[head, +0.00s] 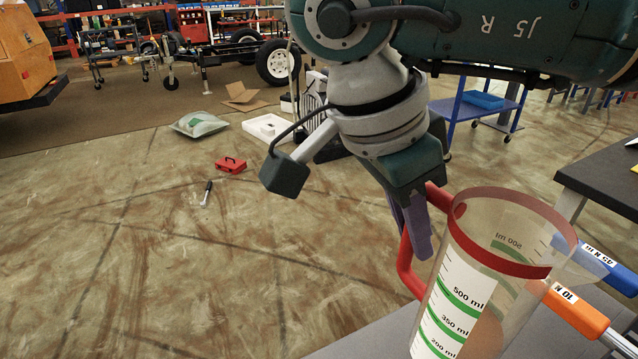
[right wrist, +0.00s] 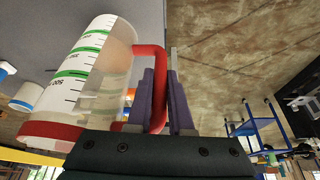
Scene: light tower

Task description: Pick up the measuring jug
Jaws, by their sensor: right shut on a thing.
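The measuring jug (head: 478,290) is clear, with a red rim, a red handle and green volume marks. It is at the lower right of the head view, upright by the grey work surface (head: 375,335). My right gripper (head: 418,235) is shut on its red handle, with purple fingers on either side of it. In the right wrist view the jug (right wrist: 92,80) is left of the fingers, and the handle runs between the fingertips (right wrist: 162,75). Whether the jug's base touches the surface is cut off in the head view. My left gripper is not in view.
Beside the jug are a blue-handled tool (head: 612,272) and an orange-handled tool (head: 577,312). A dark table (head: 600,180) stands at the right, with a blue cart (head: 482,118) behind.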

